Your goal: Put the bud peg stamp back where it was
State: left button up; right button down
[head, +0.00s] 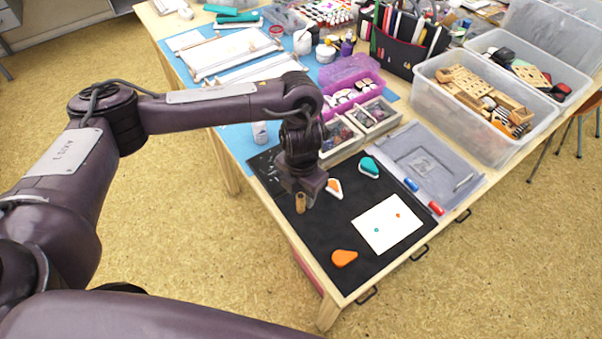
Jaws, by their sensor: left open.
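A small brown wooden peg stamp (300,203) shows upright just under my left gripper (302,190), near the left edge of the black mat (314,234). My left gripper is open and points down over the peg; its fingers hide the peg's top, and I cannot tell whether they touch it. I cannot read which design the peg bears. An orange pad (344,258) lies at the mat's front. An orange-and-white pad (334,187) and a teal-and-white pad (369,167) lie behind.
A grey tray (462,166) lies right of the mat, with blue and red cylinders (436,208) by its edge. A two-part box (344,152) and a purple case (377,80) stand behind. A clear bin (455,116) holds wooden blocks. The mat's front is mostly clear.

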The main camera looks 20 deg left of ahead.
aim_at(302, 196)
pick_arm(q)
notch_tip(302, 196, up, 8)
jog(key=shift+f+p, duration=0.1)
jog(key=shift+p, duration=0.3)
dwell(0.3)
